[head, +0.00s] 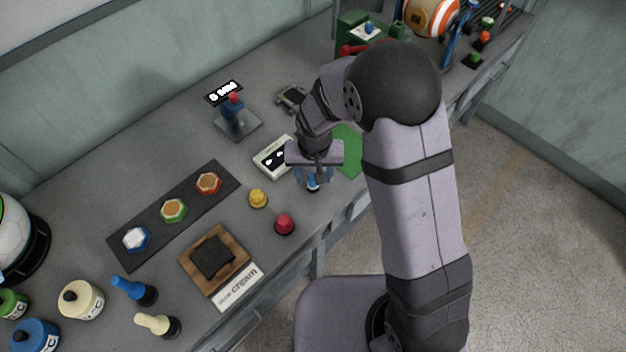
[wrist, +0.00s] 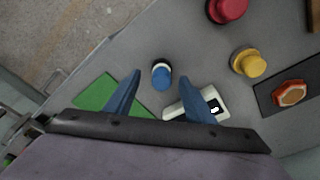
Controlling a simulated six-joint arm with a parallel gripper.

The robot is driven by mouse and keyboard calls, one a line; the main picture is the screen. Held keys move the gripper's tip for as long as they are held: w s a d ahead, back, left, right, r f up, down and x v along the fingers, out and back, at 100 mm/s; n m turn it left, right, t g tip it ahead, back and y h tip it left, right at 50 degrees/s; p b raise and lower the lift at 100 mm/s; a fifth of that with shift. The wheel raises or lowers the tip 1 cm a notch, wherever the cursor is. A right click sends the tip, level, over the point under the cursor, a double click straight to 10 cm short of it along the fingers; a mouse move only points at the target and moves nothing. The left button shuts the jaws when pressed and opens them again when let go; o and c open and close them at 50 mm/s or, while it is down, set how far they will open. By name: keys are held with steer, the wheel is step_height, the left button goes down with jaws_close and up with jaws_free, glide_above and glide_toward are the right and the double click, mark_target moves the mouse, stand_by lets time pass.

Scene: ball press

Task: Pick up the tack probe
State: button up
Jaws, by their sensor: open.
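A small upright piece with a blue top, a white band and a dark base, which I take for the tack probe (wrist: 161,80), stands on the grey bench between my fingers in the wrist view. In the head view the tack probe (head: 313,188) shows partly, just below my gripper (head: 313,178). My gripper (wrist: 160,74) is open and pointing down, with one blue finger on each side of the probe. I see gaps between both fingers and the probe in the wrist view. How far the fingertips are above the bench is hard to tell.
A white device with a dark display (head: 274,157) and a green mat (head: 348,152) lie close by. A yellow knob (head: 258,198) and a red knob (head: 284,224) stand nearby. A dark strip with several hexagonal pieces (head: 190,190) lies left. The bench front edge is near.

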mark_target(313, 179)
steer(key=shift+w+a+f+p, duration=0.1)
steer(key=shift+w+f+p, duration=0.1)
steer(key=shift+f, duration=0.6)
steer(key=shift+w+f+p, duration=0.1)
steer(key=shift+f+p, duration=0.05)
steer(key=shift+f, duration=0.65)
steer(key=c, duration=1.2)
steer(key=shift+r, duration=0.1)
step_height(313, 179, up, 10)
steer(key=shift+f+b, duration=0.1)
steer(key=shift+b, duration=0.95)
